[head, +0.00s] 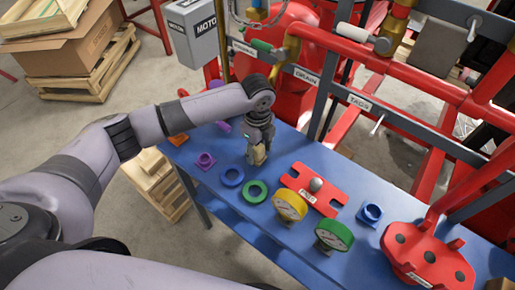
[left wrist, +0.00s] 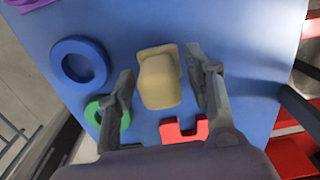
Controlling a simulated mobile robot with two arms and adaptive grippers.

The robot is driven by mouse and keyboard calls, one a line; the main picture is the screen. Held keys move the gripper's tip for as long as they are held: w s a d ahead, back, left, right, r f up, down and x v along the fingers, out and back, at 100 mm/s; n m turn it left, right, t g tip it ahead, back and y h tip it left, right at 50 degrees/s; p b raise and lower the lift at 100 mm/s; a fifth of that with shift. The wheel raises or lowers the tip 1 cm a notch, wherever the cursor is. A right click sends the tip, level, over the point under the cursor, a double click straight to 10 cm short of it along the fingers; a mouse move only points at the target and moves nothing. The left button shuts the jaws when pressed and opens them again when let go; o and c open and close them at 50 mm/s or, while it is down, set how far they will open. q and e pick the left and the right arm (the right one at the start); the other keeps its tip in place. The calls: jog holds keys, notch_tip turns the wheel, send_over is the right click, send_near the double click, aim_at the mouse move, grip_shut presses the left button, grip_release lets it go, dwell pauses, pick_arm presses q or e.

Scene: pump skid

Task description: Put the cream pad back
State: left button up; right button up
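The cream pad (left wrist: 160,80) shows in the left wrist view between the two fingers of my left gripper (left wrist: 163,82). Narrow blue gaps show between the pad and each finger, so the gripper looks open around it. In the head view my left gripper (head: 258,157) points down over the blue bench, with the cream pad (head: 258,156) partly hidden between its fingertips. I cannot tell whether the pad rests on the bench top. My right gripper is not in view.
On the blue bench (head: 290,247), a blue ring (head: 232,177) and green ring (head: 255,191) lie near the gripper. A red plate (head: 313,188), yellow gauge (head: 290,205), green gauge (head: 334,236) and purple fitting (head: 205,161) are close. Red pipes (head: 345,50) stand behind.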

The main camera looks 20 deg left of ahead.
pick_arm(q)
jog(key=shift+r, duration=0.55)
notch_tip(320, 180, up, 10)
jog(key=shift+r+b, duration=0.25)
jog(key=shift+b, duration=0.8)
jog(key=shift+r, duration=0.4)
